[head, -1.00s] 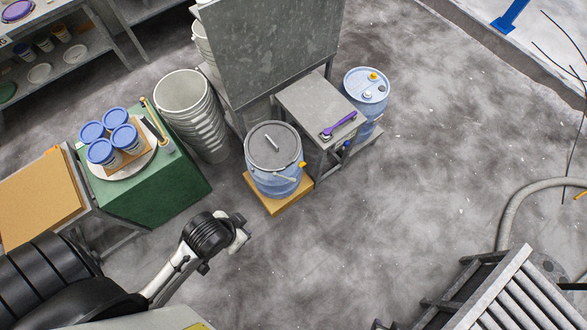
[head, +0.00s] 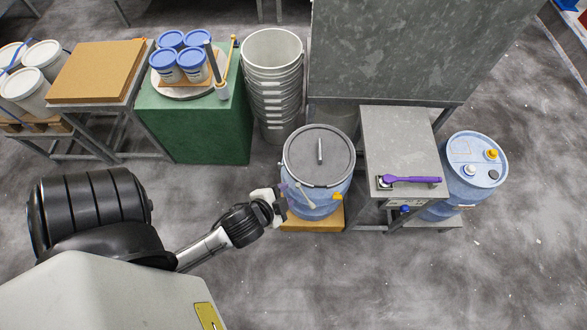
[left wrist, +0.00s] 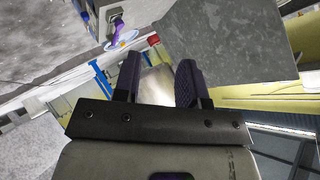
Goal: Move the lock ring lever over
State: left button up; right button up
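The blue pail (head: 312,203) stands upright with a grey lid (head: 338,152) on it; a lock ring runs round the rim. A pale lever-like piece (head: 303,195) angles down the pail's front left, with an orange part (head: 337,197) at its right. My left gripper (head: 282,203) is at the pail's left front side, close to the lever; I cannot tell whether it touches. In the left wrist view its two dark fingers (left wrist: 158,82) stand apart, with a blurred pale surface between them that I cannot identify. My right gripper is out of view.
Stacked grey buckets (head: 272,75) and a green bench (head: 205,130) are behind left. The floor in front is open.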

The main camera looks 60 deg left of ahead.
pick_arm(q)
notch_tip(320, 180, down, 26)
jog(key=w+d+m+t+h+b, duration=0.15)
jog(key=m+t+b, duration=0.75)
jog(key=b, duration=2)
jog(key=w+m+g+p, duration=0.1)
jog(key=w+m, duration=0.1)
jog(key=w, duration=0.6)
jog(key=shift+a+g, duration=0.3)
jog(key=shift+a, duration=0.15)
jog(key=shift+w, duration=0.35)
jog(key=shift+a+r, duration=0.1)
jog(key=shift+c, duration=0.9)
grip_shut()
jog(key=shift+c, duration=0.3)
grip_release()
jog(key=shift+o, duration=0.2)
